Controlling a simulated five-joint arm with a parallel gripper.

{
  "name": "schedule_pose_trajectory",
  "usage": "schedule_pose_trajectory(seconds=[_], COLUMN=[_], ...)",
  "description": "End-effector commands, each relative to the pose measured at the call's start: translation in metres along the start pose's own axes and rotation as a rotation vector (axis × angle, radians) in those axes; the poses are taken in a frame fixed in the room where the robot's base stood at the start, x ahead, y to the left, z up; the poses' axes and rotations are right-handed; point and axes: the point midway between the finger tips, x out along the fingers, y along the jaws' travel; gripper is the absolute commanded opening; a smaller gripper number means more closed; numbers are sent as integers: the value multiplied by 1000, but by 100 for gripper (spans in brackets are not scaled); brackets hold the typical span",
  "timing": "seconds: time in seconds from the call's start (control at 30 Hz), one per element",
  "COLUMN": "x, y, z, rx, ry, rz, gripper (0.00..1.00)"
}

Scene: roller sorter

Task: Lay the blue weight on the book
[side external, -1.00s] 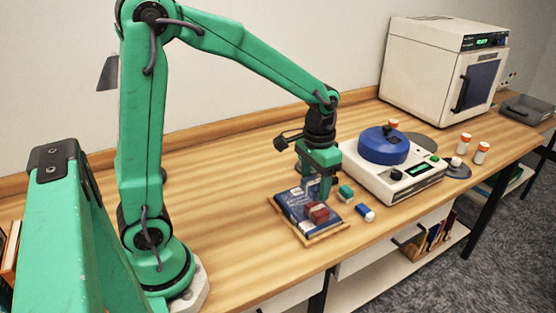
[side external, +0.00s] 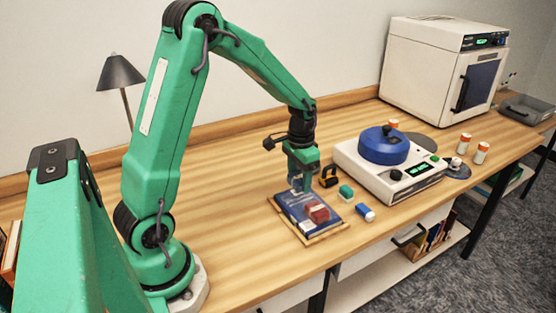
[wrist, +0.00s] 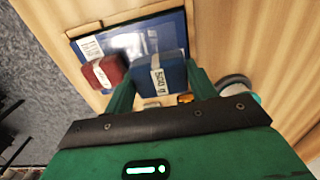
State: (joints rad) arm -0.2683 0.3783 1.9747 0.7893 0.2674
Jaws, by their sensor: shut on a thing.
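The blue weight (wrist: 165,80), a block with a white "500 g" label, is between the fingers of my gripper (wrist: 160,84) in the wrist view. My gripper is shut on it. In the side view my gripper (side external: 297,187) is at the far left part of the dark blue book (side external: 288,201). The book also shows in the wrist view (wrist: 150,36), beyond the blue weight. I cannot tell whether the weight touches the book. A red weight (wrist: 104,71) with a white label rests on the book; it also shows in the side view (side external: 318,212).
The book lies on a thin wooden board (side external: 327,236). Beside it are an orange-and-black object (side external: 328,177), a green block (side external: 346,191) and a blue-and-white piece (side external: 365,212). A white machine with a blue lid (side external: 385,148) stands to the right. The table left of the book is clear.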

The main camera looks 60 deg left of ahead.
Motion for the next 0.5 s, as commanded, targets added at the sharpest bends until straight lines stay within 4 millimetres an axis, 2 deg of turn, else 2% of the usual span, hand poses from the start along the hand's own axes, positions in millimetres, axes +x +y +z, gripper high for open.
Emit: schedule_pose_trajectory(seconds=[0.27, 0.5], x=[4, 28], y=[-1, 0], z=[-1, 0], rx=[0, 0], ry=[2, 0], rz=[-1, 0], gripper=[17, 17])
